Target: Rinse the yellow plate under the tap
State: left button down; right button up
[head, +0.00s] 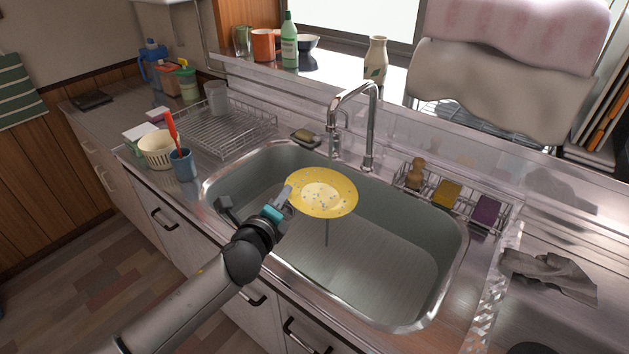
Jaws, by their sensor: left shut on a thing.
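The yellow plate (322,193) has a paler centre with small grey-blue specks. It is held up over the sink (360,262), its face turned up toward me. My left gripper (286,194) is shut on the plate's left edge. My right gripper is not in view.
A wire drying rack (214,132) stands left of the sink, with a blue cup (183,165) and a cream basket (157,150) near it. A wire caddy (455,196) with sponges sits behind the sink's right side. A grey cloth (550,273) lies at the right. The sink's right half looks empty.

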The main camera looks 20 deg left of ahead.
pick_arm(q)
jog(key=shift+s+d+r+p, duration=0.1)
jog(key=shift+s+d+p, duration=0.1)
jog(key=shift+s+d, duration=0.5)
jog(key=shift+s+d+p, duration=0.2)
jog(key=shift+s+d, duration=0.3)
jog(key=shift+s, duration=0.35)
jog(key=s+d+r+p, duration=0.3)
jog(key=s+r+p, duration=0.1)
jog(key=shift+p, duration=0.35)
dwell(0.4)
